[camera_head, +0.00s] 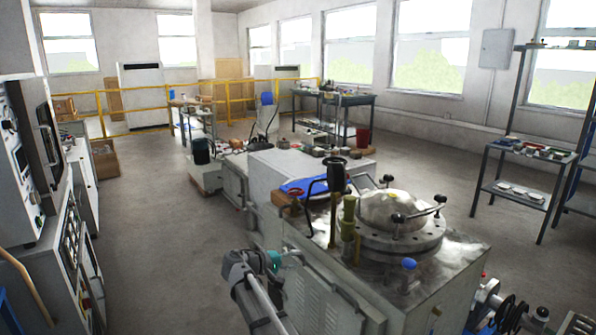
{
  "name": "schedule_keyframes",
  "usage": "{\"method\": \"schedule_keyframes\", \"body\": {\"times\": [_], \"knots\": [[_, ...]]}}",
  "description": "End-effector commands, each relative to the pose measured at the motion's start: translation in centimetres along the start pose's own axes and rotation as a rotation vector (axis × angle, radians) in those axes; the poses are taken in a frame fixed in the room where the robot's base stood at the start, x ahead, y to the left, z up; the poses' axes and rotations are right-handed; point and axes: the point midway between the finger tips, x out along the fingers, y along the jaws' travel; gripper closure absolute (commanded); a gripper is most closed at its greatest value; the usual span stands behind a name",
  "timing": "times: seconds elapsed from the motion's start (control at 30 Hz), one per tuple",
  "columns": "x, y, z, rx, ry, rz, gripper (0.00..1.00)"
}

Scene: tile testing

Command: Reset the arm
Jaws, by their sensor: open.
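Part of my arm (262,303) rises from the bottom edge, left of the middle. It shows as pale grey tubes ending in a darker grey joint, with a small teal part at its right side. It appears in front of the left side of a large grey machine cabinet (325,283); I cannot tell how far apart they are. I cannot make out my gripper or its fingers, and nothing held shows.
The cabinet carries a round metal vessel (391,210) with clamp knobs and upright fittings. Instrument racks (62,235) line the left edge. A shelf rack (520,175) stands at right. Yellow railings (118,113) cross the back. Bare floor (150,265) lies between the racks and cabinet.

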Motion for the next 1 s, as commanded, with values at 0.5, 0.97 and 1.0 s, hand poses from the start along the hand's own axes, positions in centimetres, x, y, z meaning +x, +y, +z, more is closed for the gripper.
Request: {"method": "schedule_keyframes", "body": {"times": [0.5,0.97,1.0], "knots": [[9.4,-7.1,15.3,0.111,-0.19,-0.569,0.47],[9.5,-11.8,26.2,0.301,-0.303,-1.076,0.47],[9.3,-11.9,26.7,0.313,-0.307,-1.103,0.47]]}}
